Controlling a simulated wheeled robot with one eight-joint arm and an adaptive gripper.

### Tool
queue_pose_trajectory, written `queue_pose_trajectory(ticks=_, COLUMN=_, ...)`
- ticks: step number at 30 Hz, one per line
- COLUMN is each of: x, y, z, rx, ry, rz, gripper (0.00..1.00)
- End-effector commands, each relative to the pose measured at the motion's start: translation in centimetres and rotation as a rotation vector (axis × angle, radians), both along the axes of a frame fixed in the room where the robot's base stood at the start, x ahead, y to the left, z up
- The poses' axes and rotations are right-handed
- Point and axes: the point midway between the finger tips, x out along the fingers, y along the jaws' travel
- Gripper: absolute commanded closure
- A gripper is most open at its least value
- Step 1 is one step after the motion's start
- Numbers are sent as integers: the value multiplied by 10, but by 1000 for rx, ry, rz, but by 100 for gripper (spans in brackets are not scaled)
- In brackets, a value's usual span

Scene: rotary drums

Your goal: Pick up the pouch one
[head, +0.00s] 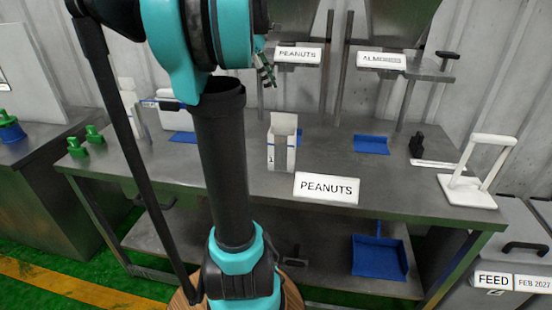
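No thing in view is plainly marked as pouch one. A white open-topped pouch-like container (282,145) with a grey band stands upright on the grey metal table (230,165), behind the PEANUTS sign. Another white container (170,115) stands further left, partly hidden by my arm. What looks like the end of my gripper (265,72) shows beside the teal arm at the top, above and left of the middle container and apart from it. Its fingers are too small and hidden to tell open from shut.
A PEANUTS sign (326,188) is at the table's front edge. Green knobs (85,143) are at left. A blue scoop (380,257) lies on the lower shelf.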

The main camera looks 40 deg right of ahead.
Motion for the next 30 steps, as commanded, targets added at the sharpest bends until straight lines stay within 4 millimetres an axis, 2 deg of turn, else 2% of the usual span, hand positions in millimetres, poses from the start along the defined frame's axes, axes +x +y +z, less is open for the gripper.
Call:
queue_pose_trajectory(ticks=15, x=-28, y=-23, z=-90, rx=0, ry=-1, rz=-2, gripper=73)
queue_pose_trajectory(ticks=25, x=-33, y=-30, z=-114, rx=-1, ry=-2, rz=-1, gripper=73)
queue_pose_trajectory(ticks=30, x=-35, y=-39, z=-137, rx=-1, ry=-2, rz=-1, gripper=73)
